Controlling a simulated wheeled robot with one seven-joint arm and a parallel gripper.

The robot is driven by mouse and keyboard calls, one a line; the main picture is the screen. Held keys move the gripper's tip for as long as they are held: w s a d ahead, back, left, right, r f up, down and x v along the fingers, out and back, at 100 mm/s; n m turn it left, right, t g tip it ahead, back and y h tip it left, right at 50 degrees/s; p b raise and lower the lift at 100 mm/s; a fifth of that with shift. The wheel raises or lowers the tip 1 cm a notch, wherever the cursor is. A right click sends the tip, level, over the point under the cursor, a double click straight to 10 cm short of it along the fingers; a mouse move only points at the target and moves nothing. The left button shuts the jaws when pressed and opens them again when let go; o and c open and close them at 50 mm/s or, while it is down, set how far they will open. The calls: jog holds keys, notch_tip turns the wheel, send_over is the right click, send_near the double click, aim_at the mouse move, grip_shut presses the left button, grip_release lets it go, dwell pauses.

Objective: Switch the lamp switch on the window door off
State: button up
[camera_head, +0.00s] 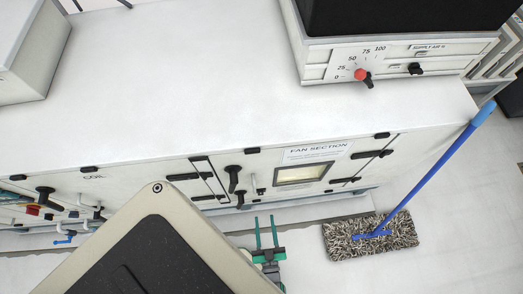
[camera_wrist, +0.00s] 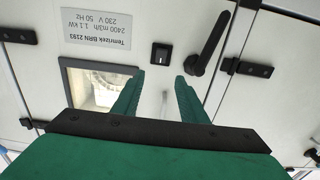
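The lamp switch (camera_wrist: 161,53) is a small black rocker on the white door panel, between the window and a black handle. In the head view it is a tiny dark spot (camera_head: 261,191). Its rocker position is too small to tell. In the head view my gripper (camera_head: 265,217) is low in front of the door.
A black handle (camera_wrist: 207,45) stands out close to the switch. Black hinges and latches line the door. A mop (camera_head: 370,236) with a blue pole leans on the cabinet at the right. A box with a red knob (camera_head: 361,75) is on the cabinet top. Floor is clear at lower right.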

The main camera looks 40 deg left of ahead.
aim_at(261, 193)
jog(key=x, duration=1)
jog(key=shift+w+a, duration=0.15)
jog(key=shift+a, duration=0.1)
